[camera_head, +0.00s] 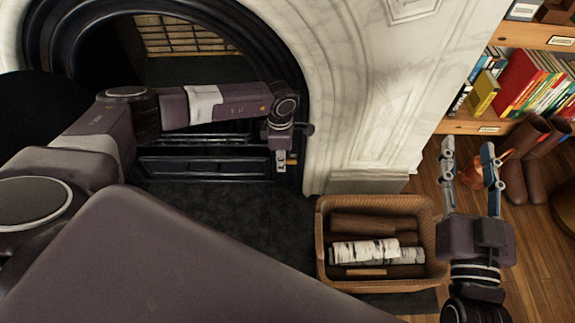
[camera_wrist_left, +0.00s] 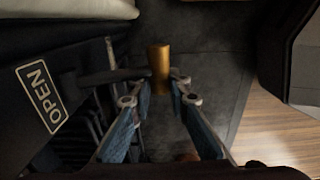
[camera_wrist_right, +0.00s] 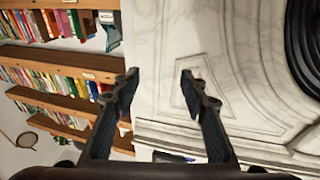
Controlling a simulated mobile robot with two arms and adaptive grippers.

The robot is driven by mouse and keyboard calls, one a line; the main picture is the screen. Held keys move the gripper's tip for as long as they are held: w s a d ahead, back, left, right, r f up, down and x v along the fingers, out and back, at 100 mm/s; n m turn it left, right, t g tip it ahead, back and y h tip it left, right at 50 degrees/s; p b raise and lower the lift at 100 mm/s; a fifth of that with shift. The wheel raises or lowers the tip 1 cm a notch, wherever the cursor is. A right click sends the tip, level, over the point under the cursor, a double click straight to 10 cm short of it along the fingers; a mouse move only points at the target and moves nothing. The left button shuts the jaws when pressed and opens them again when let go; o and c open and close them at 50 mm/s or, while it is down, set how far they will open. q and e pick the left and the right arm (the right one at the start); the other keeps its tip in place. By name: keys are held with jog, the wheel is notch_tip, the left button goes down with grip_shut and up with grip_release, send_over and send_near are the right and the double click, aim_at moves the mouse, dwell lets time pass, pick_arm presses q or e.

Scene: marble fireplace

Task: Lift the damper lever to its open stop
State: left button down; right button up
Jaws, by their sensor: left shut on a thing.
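The damper lever is a dark rod with a brass handle (camera_wrist_left: 158,66), seen in the left wrist view between my left gripper's fingertips. The rod runs left from the handle to the black fireplace front. My left gripper (camera_wrist_left: 160,88) is shut on the handle. In the head view the gripper (camera_head: 283,162) is low at the right side of the fireplace opening, with a bit of the brass handle (camera_head: 292,161) showing beside it. An OPEN plate (camera_wrist_left: 41,95) is on the black front, left of the lever. My right gripper (camera_head: 468,158) is open and empty, raised at the right.
A wicker basket (camera_head: 322,235) of logs stands on the dark hearth (camera_head: 215,205), left of my right gripper. The marble surround (camera_head: 365,110) rises beside my left gripper. A bookshelf (camera_head: 465,124), brown boots (camera_head: 520,150) and a copper object (camera_head: 470,177) are at the right.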

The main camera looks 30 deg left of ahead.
pick_arm(q)
jog(key=shift+s+d+r, duration=0.1)
jog(key=shift+d, duration=0.1)
jog(key=shift+s+r+p, duration=0.1)
jog(key=shift+r+p, duration=0.1)
jog(key=shift+p, duration=0.1)
jog(key=shift+r, duration=0.25)
jog(key=shift+r+p, duration=0.25)
jog(key=shift+p, duration=0.2)
jog(key=shift+s+r, duration=0.1)
jog(key=shift+r, duration=0.15)
jog(key=shift+r+p, duration=0.15)
jog(key=shift+p, duration=0.25)
pick_arm(e)
notch_tip(320, 180, down, 12)
jog(key=s+d+g+h, duration=0.1)
jog(key=s+d+g, duration=0.1)
jog(key=g, duration=0.3)
jog(key=shift+s+g+h, duration=0.4)
jog(key=shift+s, duration=0.05)
jog(key=shift+d, duration=0.1)
